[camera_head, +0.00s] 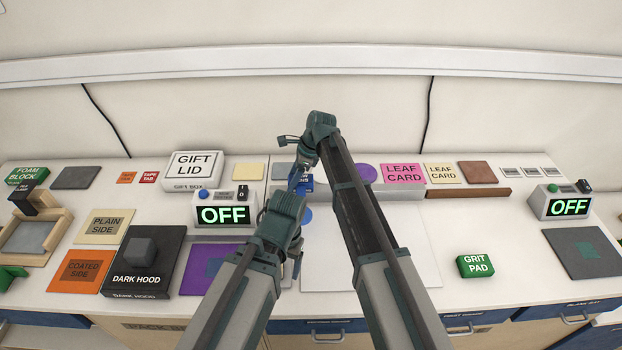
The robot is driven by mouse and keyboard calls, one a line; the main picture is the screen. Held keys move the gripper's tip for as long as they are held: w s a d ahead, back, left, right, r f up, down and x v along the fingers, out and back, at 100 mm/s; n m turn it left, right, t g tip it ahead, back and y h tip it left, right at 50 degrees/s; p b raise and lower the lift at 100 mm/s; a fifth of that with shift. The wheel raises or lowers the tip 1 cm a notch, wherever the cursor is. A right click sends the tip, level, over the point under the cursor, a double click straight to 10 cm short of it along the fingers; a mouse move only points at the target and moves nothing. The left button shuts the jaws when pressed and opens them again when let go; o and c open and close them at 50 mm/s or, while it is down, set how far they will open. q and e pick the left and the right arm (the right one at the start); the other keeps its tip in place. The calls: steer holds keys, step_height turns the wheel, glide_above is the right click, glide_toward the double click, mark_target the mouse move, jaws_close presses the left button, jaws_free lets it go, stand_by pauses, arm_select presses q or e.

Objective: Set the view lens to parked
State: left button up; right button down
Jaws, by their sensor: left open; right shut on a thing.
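No part is plainly readable as the view lens. A small blue piece (307,184) with white lettering too small to read shows at the back middle of the bench. My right gripper (297,179) comes down at it from above and is shut on it, though its fingertips are mostly hidden by my arm. A round blue patch (305,215) lies just in front, partly covered by my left wrist. My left gripper (297,262) is open and appears empty, lower in the view, over the left edge of a white panel (325,272).
A control box reading OFF (224,213) stands close left of my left wrist; another (568,206) stands far right. The dark hood (142,265) and purple sheet (203,266) lie left.

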steer(key=shift+a, duration=0.85)
steer(key=shift+c, duration=1.1)
jaws_free()
arm_select(q)
steer(key=shift+r, duration=0.15)
arm_select(e)
steer(key=shift+r, duration=0.15)
arm_select(q)
step_height(320, 180, up, 12)
steer(key=p, duration=1.2)
steer(key=shift+r+p, duration=0.2)
steer(key=shift+p, duration=0.2)
arm_select(e)
steer(key=v, duration=1.3)
steer(key=shift+r, duration=0.2)
steer(key=shift+d, duration=0.1)
